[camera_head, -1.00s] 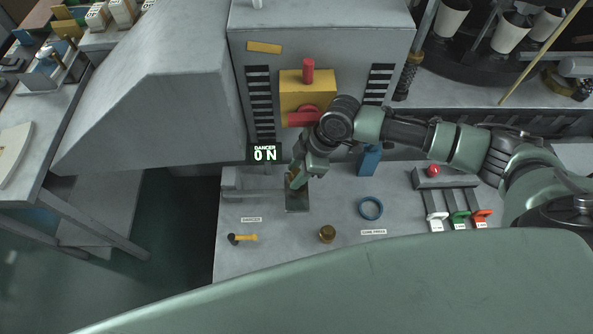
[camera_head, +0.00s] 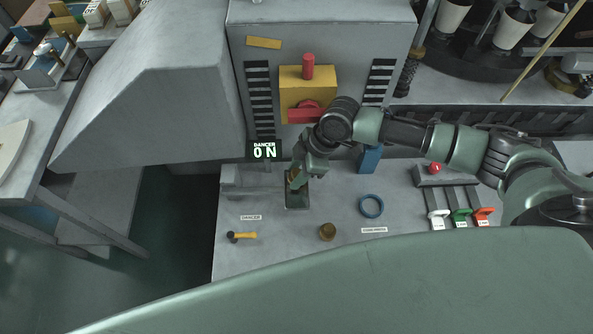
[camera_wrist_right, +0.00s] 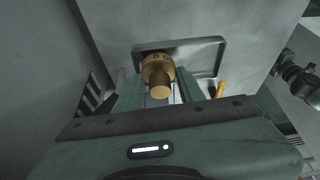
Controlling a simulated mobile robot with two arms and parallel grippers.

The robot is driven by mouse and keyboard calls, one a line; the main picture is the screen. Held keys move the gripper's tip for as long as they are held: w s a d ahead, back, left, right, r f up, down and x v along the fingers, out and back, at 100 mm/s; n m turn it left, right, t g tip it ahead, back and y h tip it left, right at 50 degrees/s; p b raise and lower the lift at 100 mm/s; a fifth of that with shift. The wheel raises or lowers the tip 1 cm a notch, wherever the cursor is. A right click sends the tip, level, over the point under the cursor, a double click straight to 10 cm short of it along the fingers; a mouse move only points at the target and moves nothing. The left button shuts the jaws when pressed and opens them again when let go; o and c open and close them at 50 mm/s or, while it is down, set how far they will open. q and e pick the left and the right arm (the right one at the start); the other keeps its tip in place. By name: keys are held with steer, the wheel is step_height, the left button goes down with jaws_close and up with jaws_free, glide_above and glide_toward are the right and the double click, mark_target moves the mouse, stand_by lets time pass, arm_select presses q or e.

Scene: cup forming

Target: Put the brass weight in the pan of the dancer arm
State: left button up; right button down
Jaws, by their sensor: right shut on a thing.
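My right gripper (camera_head: 294,183) is shut on a brass weight. In the right wrist view the brass weight (camera_wrist_right: 158,72) sits between the two green fingers, with its narrow knob toward the camera. The pan (camera_wrist_right: 207,52) is a shallow grey tray with a raised rim, and the weight is over or inside it. I cannot tell whether the weight touches the pan floor. In the head view the pan (camera_head: 298,205) shows just below the gripper, partly covered by it. My left gripper is not in view.
A second brass piece (camera_head: 327,232) stands on the bench, right of and nearer than the pan. The machine housing (camera_head: 340,40) rises behind. Coloured levers (camera_head: 461,216) stand at the right.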

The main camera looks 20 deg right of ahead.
steer(key=shift+f, duration=0.5)
stand_by(0.6)
steer(key=shift+c, duration=1.5)
jaws_free()
steer(key=shift+r, duration=0.15)
step_height(320, 180, up, 8)
steer(key=p, duration=0.7)
steer(key=shift+s+f, duration=0.1)
steer(key=shift+f, duration=0.1)
